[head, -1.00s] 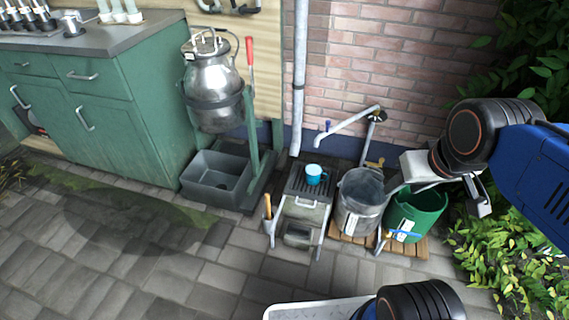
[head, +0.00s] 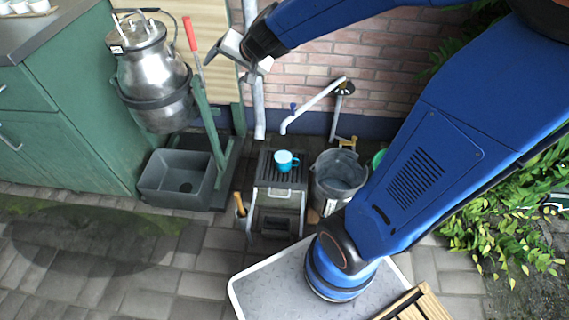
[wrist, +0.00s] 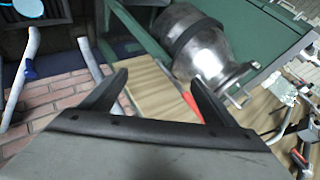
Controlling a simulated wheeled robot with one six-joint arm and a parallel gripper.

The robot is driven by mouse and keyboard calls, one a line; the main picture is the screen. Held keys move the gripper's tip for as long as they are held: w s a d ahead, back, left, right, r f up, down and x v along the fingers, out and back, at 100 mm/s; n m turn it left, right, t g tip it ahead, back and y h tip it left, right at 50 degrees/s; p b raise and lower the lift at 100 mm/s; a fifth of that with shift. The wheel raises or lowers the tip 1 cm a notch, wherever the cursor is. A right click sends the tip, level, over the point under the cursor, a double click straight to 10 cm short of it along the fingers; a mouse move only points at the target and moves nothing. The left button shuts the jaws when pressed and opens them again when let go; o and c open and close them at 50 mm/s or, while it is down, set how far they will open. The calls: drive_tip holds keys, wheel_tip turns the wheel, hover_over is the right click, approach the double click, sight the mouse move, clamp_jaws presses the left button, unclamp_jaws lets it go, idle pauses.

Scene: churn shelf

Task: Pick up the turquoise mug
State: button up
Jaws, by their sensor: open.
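The turquoise mug (head: 286,160) stands upright on the dark slatted top of a small metal stand (head: 277,197), its handle to the right. In the wrist view a light blue round shape at the top left corner looks like the mug (wrist: 30,8), partly cut off. My gripper (head: 258,73) is raised near the wall, above and to the left of the mug and well apart from it. In the wrist view my gripper (wrist: 160,88) has its two fingers wide apart with nothing between them.
A steel churn (head: 155,80) hangs in a green frame with a red-handled lever (head: 191,35), close to my gripper. A grey tap pipe (head: 312,105) reaches out above the mug. A grey basin (head: 176,178) is left of the stand, a metal bucket (head: 340,175) right.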

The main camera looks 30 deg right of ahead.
drive_tip(key=w+d+f+m+h, duration=0.2)
drive_tip(key=w+d+f+m, duration=0.15)
drive_tip(key=w+f, duration=0.3)
drive_tip(key=m+g+h, duration=0.6)
drive_tip(key=m+g, duration=0.4)
approach(279, 153)
wheel_tip(279, 153, up, 5)
drive_tip(key=s+a, duration=0.2)
drive_tip(key=s, duration=0.1)
drive_tip(key=x, duration=1.1)
drive_tip(key=shift+w+f, duration=0.15)
drive_tip(key=shift+s+d+x, duration=0.15)
drive_tip(key=shift+x, duration=1.15)
drive_tip(key=shift+s+d+x, duration=0.15)
drive_tip(key=shift+d+x, duration=0.05)
drive_tip(key=shift+x, duration=1.1)
drive_tip(key=c, duration=1.6)
drive_tip(key=shift+r, duration=0.25)
